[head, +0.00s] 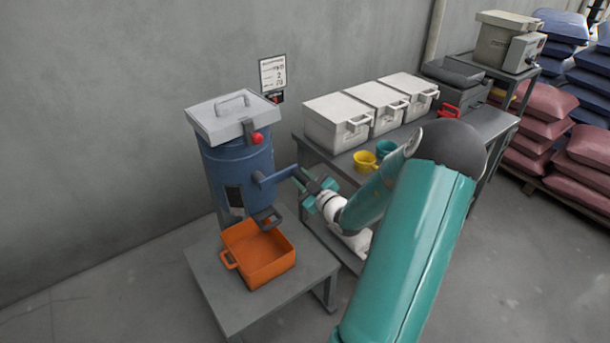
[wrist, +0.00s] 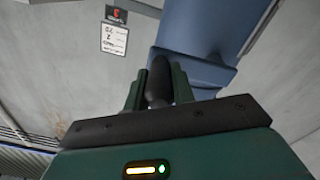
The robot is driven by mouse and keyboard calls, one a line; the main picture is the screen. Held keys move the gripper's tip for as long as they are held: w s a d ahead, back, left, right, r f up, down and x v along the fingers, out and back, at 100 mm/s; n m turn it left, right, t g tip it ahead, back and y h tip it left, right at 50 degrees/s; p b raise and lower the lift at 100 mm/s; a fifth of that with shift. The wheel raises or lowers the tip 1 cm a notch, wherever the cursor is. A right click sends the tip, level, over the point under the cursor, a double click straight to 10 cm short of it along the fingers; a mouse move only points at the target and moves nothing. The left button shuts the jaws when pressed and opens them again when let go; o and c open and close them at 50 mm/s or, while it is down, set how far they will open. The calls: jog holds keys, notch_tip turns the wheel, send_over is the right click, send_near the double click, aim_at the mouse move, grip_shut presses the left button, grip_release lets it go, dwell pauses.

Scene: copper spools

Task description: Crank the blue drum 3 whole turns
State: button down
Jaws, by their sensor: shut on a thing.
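The blue drum (head: 236,178) stands upright against the wall, with a grey lid (head: 232,118) on top and a red knob (head: 257,138) at the lid's front edge. A blue crank arm (head: 272,177) sticks out from its right side. My gripper (head: 314,184) is at the outer end of the crank. In the wrist view my gripper (wrist: 159,88) is shut on the dark crank handle (wrist: 159,75), with a finger on each side. The drum's blue body (wrist: 205,30) fills the upper right there. The fingers hide part of the handle.
An orange bin (head: 262,262) sits under the drum's spout on a low grey table (head: 215,290). To the right, a bench holds white boxes (head: 338,122), a yellow cup (head: 364,160) and a teal cup (head: 386,148). A posted sign (head: 273,73) hangs on the wall.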

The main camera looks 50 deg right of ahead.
jog(key=shift+d+f+m, duration=0.1)
jog(key=shift+f+m, duration=0.15)
jog(key=shift+m, duration=0.15)
jog(key=c, duration=1.2)
grip_release()
jog(key=shift+o, duration=0.2)
jog(key=shift+s, duration=0.15)
jog(key=v, duration=1.3)
jog(key=shift+s+a, duration=0.2)
jog(key=shift+s, duration=0.05)
